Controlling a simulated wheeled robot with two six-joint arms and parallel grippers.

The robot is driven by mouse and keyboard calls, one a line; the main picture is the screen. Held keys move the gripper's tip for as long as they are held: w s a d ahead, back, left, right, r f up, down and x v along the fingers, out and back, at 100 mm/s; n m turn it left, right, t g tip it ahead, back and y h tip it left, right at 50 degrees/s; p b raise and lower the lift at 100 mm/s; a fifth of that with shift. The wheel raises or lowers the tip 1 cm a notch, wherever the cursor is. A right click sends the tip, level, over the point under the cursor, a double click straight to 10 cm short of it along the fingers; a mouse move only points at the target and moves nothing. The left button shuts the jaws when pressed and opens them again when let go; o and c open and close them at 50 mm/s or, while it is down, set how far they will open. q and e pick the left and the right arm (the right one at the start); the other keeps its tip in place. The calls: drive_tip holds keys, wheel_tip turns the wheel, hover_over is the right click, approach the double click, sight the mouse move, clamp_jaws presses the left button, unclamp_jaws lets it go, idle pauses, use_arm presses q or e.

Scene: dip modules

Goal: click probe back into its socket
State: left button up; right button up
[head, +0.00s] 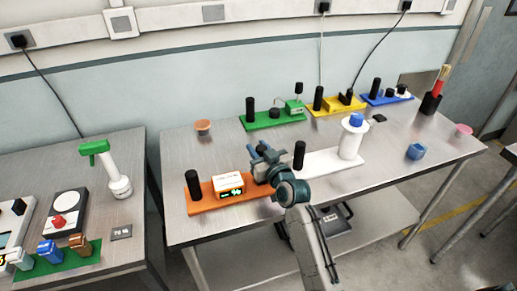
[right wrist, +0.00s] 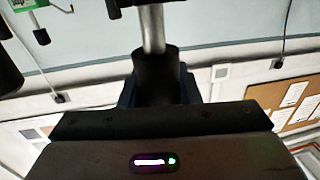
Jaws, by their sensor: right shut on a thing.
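My right gripper (head: 264,153) is over the right end of the orange board (head: 215,202). It is shut on the probe's black handle, which shows between the dark jaws in the right wrist view (right wrist: 157,72). A silvery shaft (right wrist: 152,28) runs from the handle to a dark part at the top edge, cut off there. The board carries a black cylinder (head: 193,183) and a white box (head: 228,181) with a lit green display. The gripper hides the board's right end in the head view, so I cannot tell whether the probe touches a socket. My left gripper is not in view.
Green (head: 272,121), yellow (head: 331,109) and blue (head: 384,100) boards stand along the back. A white board (head: 330,166) with a black cylinder (head: 299,155) and a white bottle (head: 352,138) lies right of my gripper. A blue cup (head: 416,152) sits further right.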

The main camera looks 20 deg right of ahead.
drive_tip(key=shift+f+b, duration=1.1)
drive_tip(key=shift+f, duration=0.25)
drive_tip(key=shift+c, duration=0.5)
drive_tip(key=o, duration=1.7)
drive_tip(key=shift+r, duration=0.15)
wheel_tip(320, 180, up, 9)
drive_tip(key=p, duration=0.7)
drive_tip(key=shift+p, duration=0.3)
